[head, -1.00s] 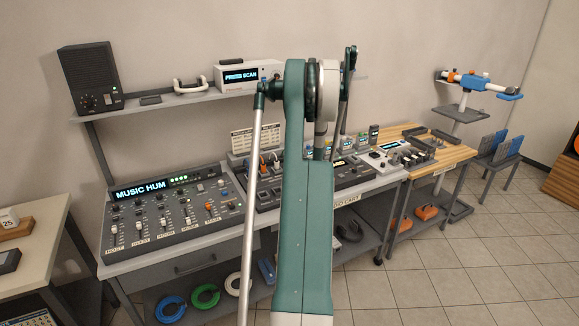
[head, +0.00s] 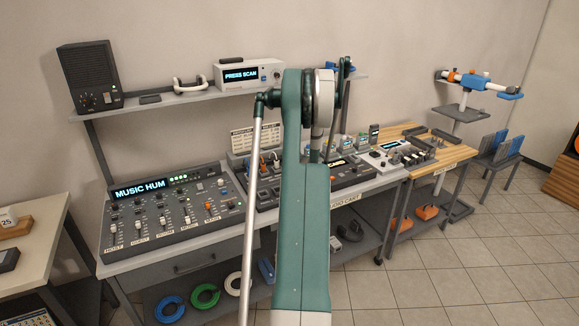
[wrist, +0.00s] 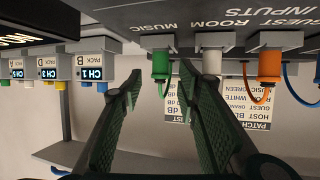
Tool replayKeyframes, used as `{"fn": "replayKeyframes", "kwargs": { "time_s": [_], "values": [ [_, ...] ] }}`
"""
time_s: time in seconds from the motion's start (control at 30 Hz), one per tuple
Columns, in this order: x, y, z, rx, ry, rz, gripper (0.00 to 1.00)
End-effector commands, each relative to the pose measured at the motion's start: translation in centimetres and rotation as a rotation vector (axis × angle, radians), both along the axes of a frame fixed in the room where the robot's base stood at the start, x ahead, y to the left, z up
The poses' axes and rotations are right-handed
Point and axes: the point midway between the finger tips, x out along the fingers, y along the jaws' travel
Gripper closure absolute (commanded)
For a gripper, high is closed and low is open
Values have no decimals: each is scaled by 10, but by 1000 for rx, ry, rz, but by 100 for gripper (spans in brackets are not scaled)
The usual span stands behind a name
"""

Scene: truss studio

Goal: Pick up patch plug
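In the wrist view, which is upside down, a green patch plug (wrist: 161,66) sits in the socket labelled MUSIC. A white plug (wrist: 211,62) sits under ROOM, an orange plug (wrist: 269,66) under GUEST, and part of a blue plug (wrist: 317,72) shows at the right edge. My gripper (wrist: 160,75) is open, with one dark green finger on each side of the green plug. The fingers look apart from it; the depth between them is hard to judge. In the head view my arm hides the gripper. An orange plug (head: 262,159) shows there on the patch panel.
Belt packs (wrist: 45,68) with lit channel labels stand at left in the wrist view, with coloured plugs. A patch list card (wrist: 215,105) is behind the plugs. In the head view, a mixer (head: 170,215) reads MUSIC HUM and a scanner (head: 250,76) sits on the shelf.

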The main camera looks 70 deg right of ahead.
Motion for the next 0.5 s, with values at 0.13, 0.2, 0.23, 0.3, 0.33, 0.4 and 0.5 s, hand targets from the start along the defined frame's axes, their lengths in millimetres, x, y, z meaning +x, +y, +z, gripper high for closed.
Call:
{"fn": "replayKeyframes", "kwargs": {
  "time_s": [0.13, 0.2, 0.23, 0.3, 0.33, 0.4, 0.5],
  "values": [
    [9, -14, -8, 0, 0, 0, 67],
    [12, -18, -9, 0, 0, 0, 67],
    [13, -20, -10, 0, 0, 0, 67],
    [14, -22, -11, 0, 0, 0, 67],
    [14, -23, -11, 0, 0, 0, 67],
    [15, -23, -11, 0, 0, 0, 67],
    [15, -23, -11, 0, 0, 0, 67]
  ]
}}
